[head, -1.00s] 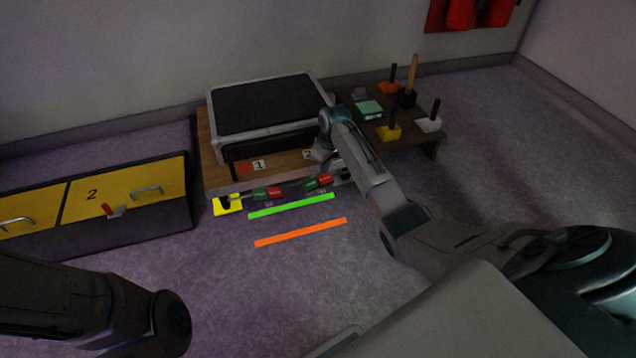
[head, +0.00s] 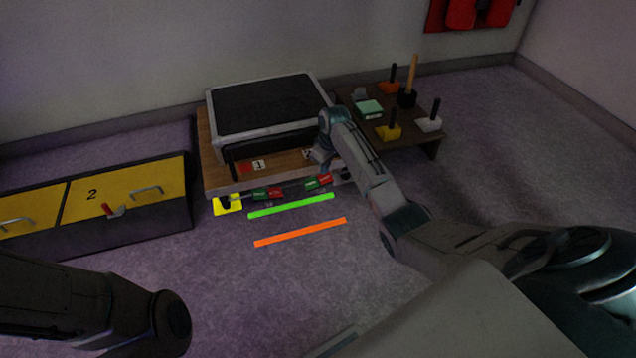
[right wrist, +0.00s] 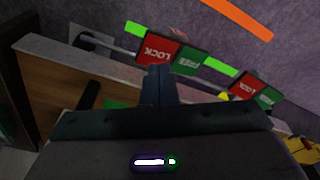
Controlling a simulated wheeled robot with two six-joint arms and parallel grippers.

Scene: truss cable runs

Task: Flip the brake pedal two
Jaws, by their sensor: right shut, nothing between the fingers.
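Brake pedal two (head: 318,182) is a green-and-red plate on the low bar in front of the wooden platform, on the side of label 2. In the right wrist view its red LOCK half and green FREE half (right wrist: 172,56) lie just past my fingertips. A similar pedal one (head: 267,193) sits to its left and also shows in the right wrist view (right wrist: 251,90). My right gripper (right wrist: 158,75) is shut and empty, its tips close to pedal two's red half; I cannot tell if they touch. In the head view arm links hide much of it. My left gripper is out of view.
The wooden platform (head: 217,181) carries a grey-framed black box (head: 264,105). Green (head: 291,206) and orange (head: 300,232) strips lie on the floor in front. A yellow cabinet (head: 125,192) stands left; a dark table (head: 411,143) with tools stands right.

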